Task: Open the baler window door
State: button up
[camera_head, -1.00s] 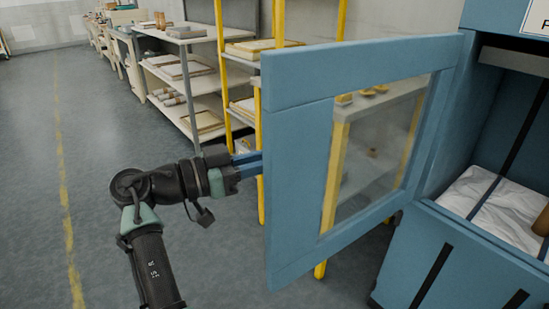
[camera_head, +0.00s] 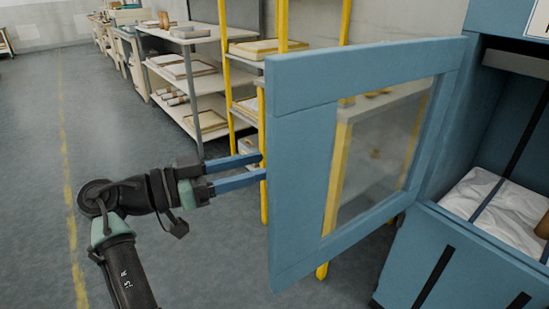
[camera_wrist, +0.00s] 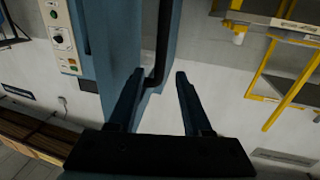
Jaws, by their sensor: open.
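The blue baler window door (camera_head: 300,165) stands swung out from the baler (camera_head: 500,110), with a clear pane (camera_head: 380,150) in its frame. My gripper (camera_head: 263,167) is open at the door's free edge, its two blue fingers apart and pointing at it. The fingertips are close to the edge; the head view does not show whether they touch. In the wrist view my gripper (camera_wrist: 160,74) has a dark bar-like handle (camera_wrist: 164,35) ahead, near the left fingertip. Nothing is clamped between the fingers. The handle is hidden in the head view.
Inside the baler lies white wrapped material (camera_head: 495,200) with dark straps. Yellow-post shelving (camera_head: 228,70) stands behind the door, and a grey shelf rack (camera_head: 195,90) stands further back. The floor (camera_head: 30,200) on the left is clear. A control panel (camera_wrist: 60,35) shows in the wrist view.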

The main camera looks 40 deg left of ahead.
jog(key=v, duration=0.8)
jog(key=shift+p, duration=0.35)
